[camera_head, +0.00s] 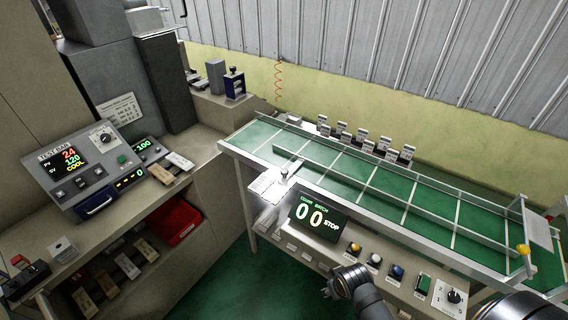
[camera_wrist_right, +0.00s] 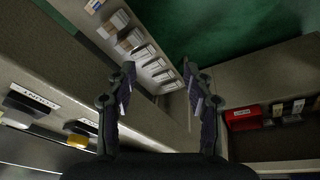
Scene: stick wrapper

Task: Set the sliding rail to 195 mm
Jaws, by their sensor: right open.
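The green conveyor table (camera_head: 464,240) runs across the head view from centre to right. A long thin rail (camera_head: 400,206) lies along its bed, and I take this for the sliding rail. A pale plate with a small knob (camera_head: 284,174) sits at its left end; any millimetre marks are too small to read. My right gripper (camera_wrist_right: 160,78) is open and empty in the right wrist view, its two dark fingers apart above a grey ledge and the floor. In the head view only part of my arm shows at the bottom, below the table's front. My left gripper is out of view.
A display (camera_head: 318,215) reading "00 STOP" stands at the table's front, with coloured buttons (camera_head: 375,259) and a dial (camera_head: 453,297) to its right. A TEST BAR controller (camera_head: 88,163) sits on the left bench, near a red bin (camera_head: 176,221). Several small labelled blocks line the table's back.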

